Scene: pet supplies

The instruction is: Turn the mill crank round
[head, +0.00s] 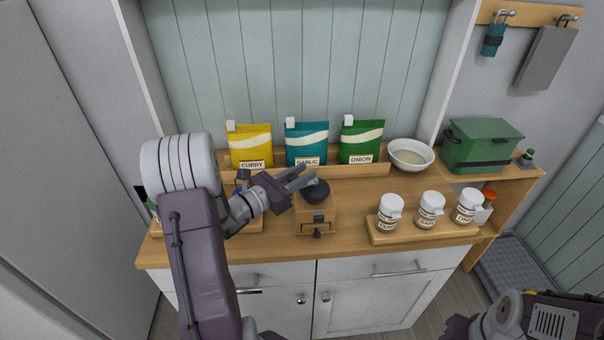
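The mill (315,219) is a small wooden box with a dark round top and a little drawer knob in front. It stands upright on the wooden counter, near the middle. My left gripper (308,174) reaches in from the left, with its fingertips at the upper left of the mill's dark top. A small gap shows between the two fingers. The crank is not clear to see; a small pale grey part shows by the fingertips, and I cannot tell whether they hold it. My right arm shows at the bottom right, with its gripper out of sight.
Yellow curry (250,147), teal garlic (306,143) and green onion (361,140) packets stand behind the mill. A white bowl (410,162) and green box (482,146) stand back right. A wooden tray (378,236) holds labelled jars right of the mill.

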